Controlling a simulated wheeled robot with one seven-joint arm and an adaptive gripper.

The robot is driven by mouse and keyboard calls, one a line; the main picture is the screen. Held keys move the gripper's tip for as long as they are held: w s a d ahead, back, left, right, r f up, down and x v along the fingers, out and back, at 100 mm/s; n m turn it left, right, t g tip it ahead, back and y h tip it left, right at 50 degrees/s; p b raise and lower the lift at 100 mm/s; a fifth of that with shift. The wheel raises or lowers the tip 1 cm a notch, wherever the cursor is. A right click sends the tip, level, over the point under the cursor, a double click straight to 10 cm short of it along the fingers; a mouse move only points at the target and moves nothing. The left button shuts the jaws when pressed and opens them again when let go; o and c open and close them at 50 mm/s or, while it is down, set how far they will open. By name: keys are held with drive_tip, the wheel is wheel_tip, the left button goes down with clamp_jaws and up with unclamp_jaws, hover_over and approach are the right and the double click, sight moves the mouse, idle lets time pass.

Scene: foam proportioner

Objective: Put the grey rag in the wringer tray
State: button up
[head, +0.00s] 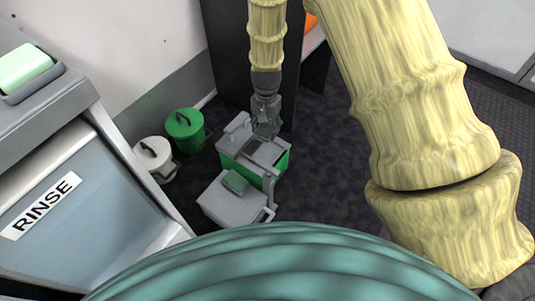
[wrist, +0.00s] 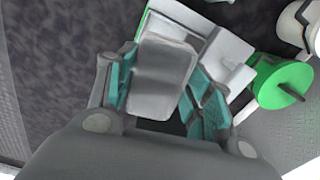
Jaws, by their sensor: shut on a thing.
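My gripper (head: 266,130) hangs over the green bucket with a grey top in the head view. In the wrist view my gripper (wrist: 165,90) has its teal finger pads on both sides of a grey block-like piece, which looks like the grey rag (wrist: 163,62), and is shut on it. In the head view I cannot make out the rag apart from the fingers. The grey top with a dark opening, which looks like the wringer tray (head: 245,147), lies just below the gripper. In the wrist view its pale parts (wrist: 228,55) show behind the rag, partly hidden. I cannot tell whether the rag touches it.
A green lidded bin (head: 185,128) and a white one (head: 153,157) stand to the left. The RINSE basin (head: 85,200) is at far left. Dark floor at right is clear.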

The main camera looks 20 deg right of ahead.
drive_tip(key=m, duration=0.2)
hover_over(266, 154)
wheel_tip(266, 154, down, 4)
drive_tip(key=shift+s+f+b, duration=0.1)
drive_tip(key=shift+s+b, duration=0.05)
drive_tip(key=shift+b, duration=0.15)
wheel_tip(266, 154, down, 9)
drive_tip(key=b, duration=0.4)
drive_tip(key=shift+f+b, duration=0.2)
drive_tip(key=shift+b, duration=0.15)
drive_tip(key=shift+r, duration=0.1)
drive_tip(key=o, duration=1)
wheel_tip(266, 154, up, 12)
drive_tip(key=p, duration=0.6)
